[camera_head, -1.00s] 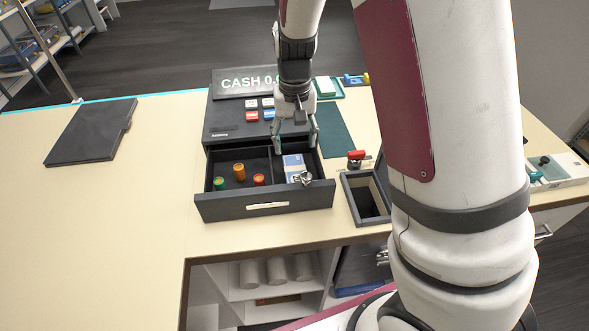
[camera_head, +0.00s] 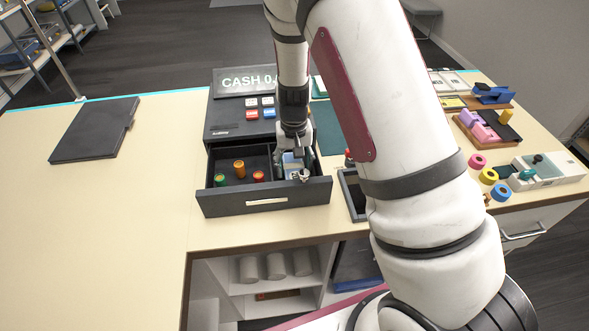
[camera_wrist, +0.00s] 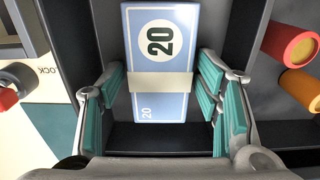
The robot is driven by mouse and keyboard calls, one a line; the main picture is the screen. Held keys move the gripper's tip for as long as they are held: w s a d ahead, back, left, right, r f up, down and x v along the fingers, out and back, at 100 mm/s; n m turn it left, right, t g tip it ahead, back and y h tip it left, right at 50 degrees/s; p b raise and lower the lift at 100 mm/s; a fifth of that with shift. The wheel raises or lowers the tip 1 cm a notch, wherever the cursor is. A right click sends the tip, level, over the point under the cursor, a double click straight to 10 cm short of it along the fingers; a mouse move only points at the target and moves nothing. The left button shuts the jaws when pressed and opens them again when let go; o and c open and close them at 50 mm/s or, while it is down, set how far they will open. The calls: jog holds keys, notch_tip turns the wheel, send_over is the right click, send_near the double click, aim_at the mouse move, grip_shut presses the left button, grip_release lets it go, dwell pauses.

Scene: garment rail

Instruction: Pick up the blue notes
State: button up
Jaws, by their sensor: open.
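The blue notes (camera_wrist: 160,60) are a banded bundle marked 20, lying in the right compartment of the open cash drawer (camera_head: 265,197). In the wrist view my gripper (camera_wrist: 162,92) is open, with one teal-padded finger on each side of the bundle's lower part. I cannot tell whether the pads touch it. In the head view my gripper (camera_head: 294,165) is down inside the drawer's right compartment, and the notes (camera_head: 290,158) show only partly behind it.
The dark register (camera_head: 240,118) rises behind the drawer. An open dark box (camera_head: 355,199) is close on the right. The counter at left is mostly clear, apart from a black flat case (camera_head: 95,130).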

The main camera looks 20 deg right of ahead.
jog(key=c, duration=0.9)
jog(key=shift+r, duration=0.1)
notch_tip(320, 180, up, 10)
jog(key=b, duration=0.1)
notch_tip(320, 180, up, 5)
jog(key=p, duration=0.2)
send_over(294, 167)
dwell(0.5)
